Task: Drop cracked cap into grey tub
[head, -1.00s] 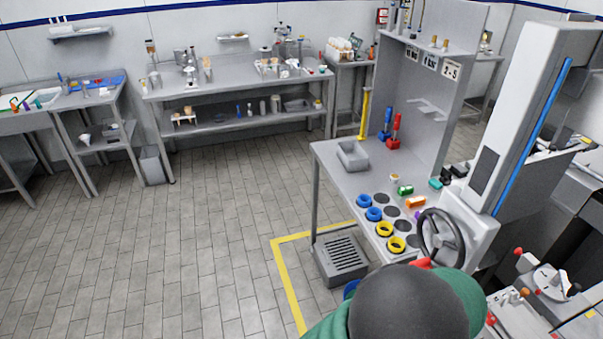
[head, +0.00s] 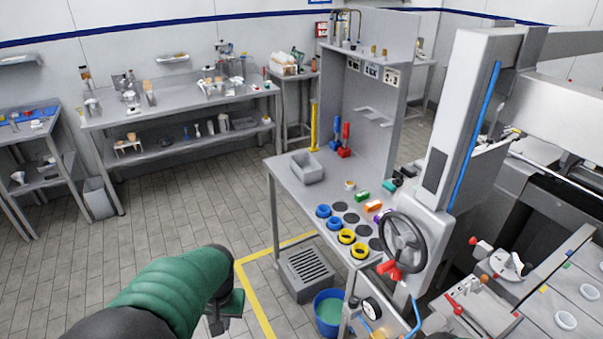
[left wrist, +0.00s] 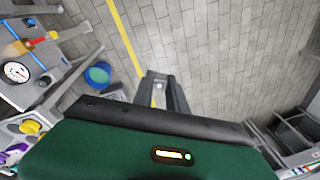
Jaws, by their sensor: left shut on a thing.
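A grey tub (head: 311,178), open at the top, stands on the left part of the grey bench in the head view. My left gripper (head: 218,325), at the end of the green-sleeved arm, is low over the floor, left of the bench and well apart from the tub. In the left wrist view the gripper (left wrist: 163,84) is shut on a small pale thing (left wrist: 158,87), mostly hidden between the fingers. I cannot tell if it is the cracked cap. My right gripper is not in view.
The bench (head: 292,187) also bears blue rings (head: 323,211), yellow rings (head: 347,236) and a small pale cup (head: 349,185). A handwheel (head: 403,242) stands at its right. Below are a slatted grey box (head: 308,272) and a blue bucket (head: 328,312). The floor at left is open.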

